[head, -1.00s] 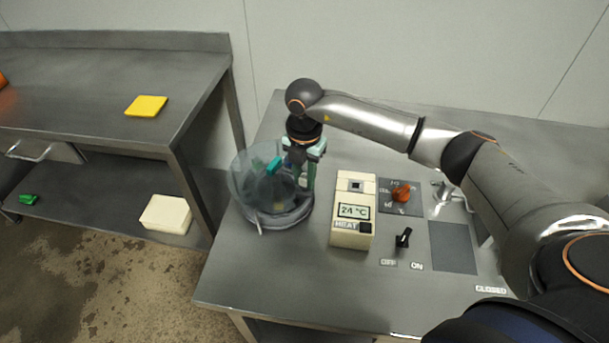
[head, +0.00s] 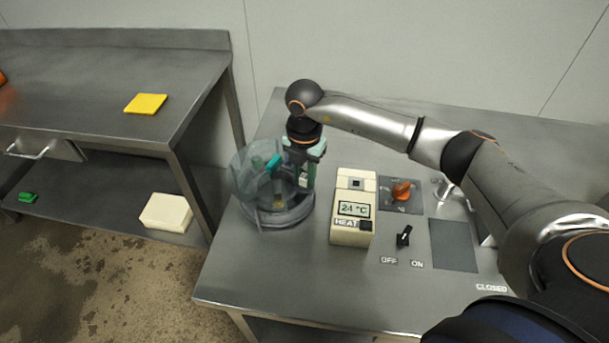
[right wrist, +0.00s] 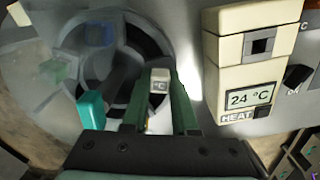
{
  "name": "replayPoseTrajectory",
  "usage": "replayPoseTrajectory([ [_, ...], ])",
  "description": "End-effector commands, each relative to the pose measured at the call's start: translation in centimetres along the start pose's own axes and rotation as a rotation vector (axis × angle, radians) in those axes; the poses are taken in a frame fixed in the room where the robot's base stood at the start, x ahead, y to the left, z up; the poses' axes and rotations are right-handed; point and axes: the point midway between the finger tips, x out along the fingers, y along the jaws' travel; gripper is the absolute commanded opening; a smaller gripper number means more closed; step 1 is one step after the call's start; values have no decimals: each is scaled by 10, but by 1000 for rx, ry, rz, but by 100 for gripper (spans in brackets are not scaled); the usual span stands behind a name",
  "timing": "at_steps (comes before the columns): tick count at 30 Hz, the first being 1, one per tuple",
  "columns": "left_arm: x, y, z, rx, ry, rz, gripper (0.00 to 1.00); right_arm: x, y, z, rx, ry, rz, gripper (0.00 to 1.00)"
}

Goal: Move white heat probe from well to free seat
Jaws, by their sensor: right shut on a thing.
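The white heat probe (right wrist: 158,85) shows in the right wrist view as a small pale block marked °C between the green fingers. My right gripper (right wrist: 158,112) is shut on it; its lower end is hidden. In the head view this gripper (head: 303,172) points down beside the clear round vessel (head: 262,185), at its right side. The cream heat unit (head: 352,212) stands right of the gripper, reads 24 °C and has an empty dark square opening (head: 356,184) on top. That opening also shows in the right wrist view (right wrist: 260,45). My left gripper is out of view.
A teal handle (head: 274,163) sits on the vessel, close to my right gripper. An orange knob (head: 401,190) and a black OFF/ON switch (head: 404,236) lie right of the heat unit. The front of the steel table (head: 290,275) is clear.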

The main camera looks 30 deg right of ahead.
Motion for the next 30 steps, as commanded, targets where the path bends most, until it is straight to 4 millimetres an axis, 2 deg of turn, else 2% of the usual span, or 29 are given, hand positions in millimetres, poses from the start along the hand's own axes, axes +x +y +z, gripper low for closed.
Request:
replayPoseTrajectory([
  [1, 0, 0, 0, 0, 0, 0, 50, 0, 0, 0, 0, 0, 0, 0],
  [2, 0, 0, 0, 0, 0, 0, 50, 0, 0, 0, 0, 0, 0, 29],
  [10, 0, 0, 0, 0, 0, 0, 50, 0, 0, 0, 0, 0, 0, 59],
  [11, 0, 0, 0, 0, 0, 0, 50, 0, 0, 0, 0, 0, 0, 61],
  [16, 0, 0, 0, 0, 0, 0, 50, 0, 0, 0, 0, 0, 0, 61],
  [23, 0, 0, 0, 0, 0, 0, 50, 0, 0, 0, 0, 0, 0, 86],
  [30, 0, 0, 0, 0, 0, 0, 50, 0, 0, 0, 0, 0, 0, 86],
])
